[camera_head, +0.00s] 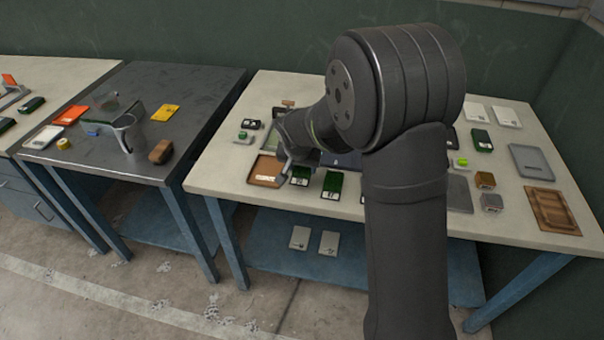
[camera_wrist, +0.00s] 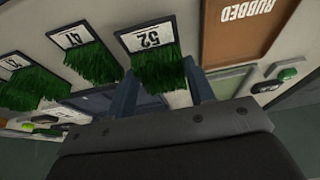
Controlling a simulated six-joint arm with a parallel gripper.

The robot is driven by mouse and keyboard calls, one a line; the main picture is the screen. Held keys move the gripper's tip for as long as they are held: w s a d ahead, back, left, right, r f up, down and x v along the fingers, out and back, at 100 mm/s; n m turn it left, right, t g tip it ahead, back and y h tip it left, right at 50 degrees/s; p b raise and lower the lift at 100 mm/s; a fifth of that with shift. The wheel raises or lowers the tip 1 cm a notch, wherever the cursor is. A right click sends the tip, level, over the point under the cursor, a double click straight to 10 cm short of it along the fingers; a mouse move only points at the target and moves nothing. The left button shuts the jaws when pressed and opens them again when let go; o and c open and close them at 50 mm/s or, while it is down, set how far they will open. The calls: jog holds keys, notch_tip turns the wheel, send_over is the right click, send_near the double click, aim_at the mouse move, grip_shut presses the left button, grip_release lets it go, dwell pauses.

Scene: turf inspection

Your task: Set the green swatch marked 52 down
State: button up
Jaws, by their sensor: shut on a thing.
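The green swatch marked 52 (camera_wrist: 160,68) has grass-like tufts and a white label with a dark border. In the wrist view it sits between the two fingers of my gripper (camera_wrist: 165,88), which is shut on it. In the head view my gripper (camera_head: 291,166) is low over the pale table, and the swatch (camera_head: 300,176) shows beside the brown tray. I cannot tell whether its underside touches the table. The green swatch marked 47 (camera_wrist: 82,58) lies beside it, apart, in the wrist view.
A brown tray marked RUBBED (camera_wrist: 245,28) is close by swatch 52. Another green swatch (camera_head: 332,186) lies to the right. A grey tray (camera_head: 533,160), a brown tray (camera_head: 554,208) and small blocks (camera_head: 485,180) stand at the right. A dark table (camera_head: 190,85) stands left, across a gap.

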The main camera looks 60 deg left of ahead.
aim_at(301, 171)
jog(key=shift+f, duration=1.6)
jog(key=shift+f, duration=0.2)
jog(key=o, duration=0.9)
jog(key=shift+r, duration=0.1)
jog(key=v, duration=1.2)
jog(key=shift+r, duration=0.1)
